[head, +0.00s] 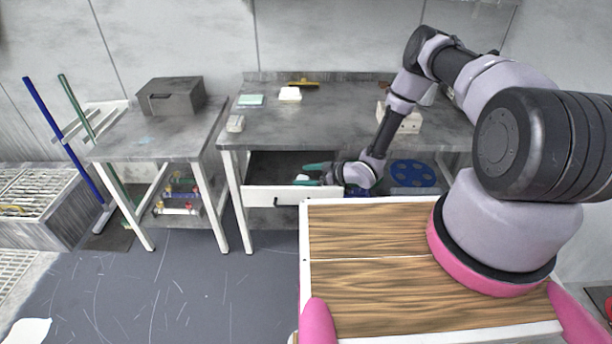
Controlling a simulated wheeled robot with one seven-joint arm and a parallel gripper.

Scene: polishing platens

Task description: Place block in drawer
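The drawer (262,196) under the grey workbench is pulled open. It has a white front and a dark inside. My gripper (303,174) reaches over the right part of the drawer from the right, its teal fingers apart. A small white block (302,178) shows between the fingertips, nearer the lower finger. It appears within the drawer's outline. Whether it touches the drawer floor or a finger is too small to tell.
The grey workbench (330,122) carries a white block (290,94), a mint block (250,100), a yellow-brown tool (303,83) and a pale box (235,124). A side table (150,140) holds a grey box (170,97). Blue platen (413,173) sits right of the drawer. Floor at left front is mostly clear.

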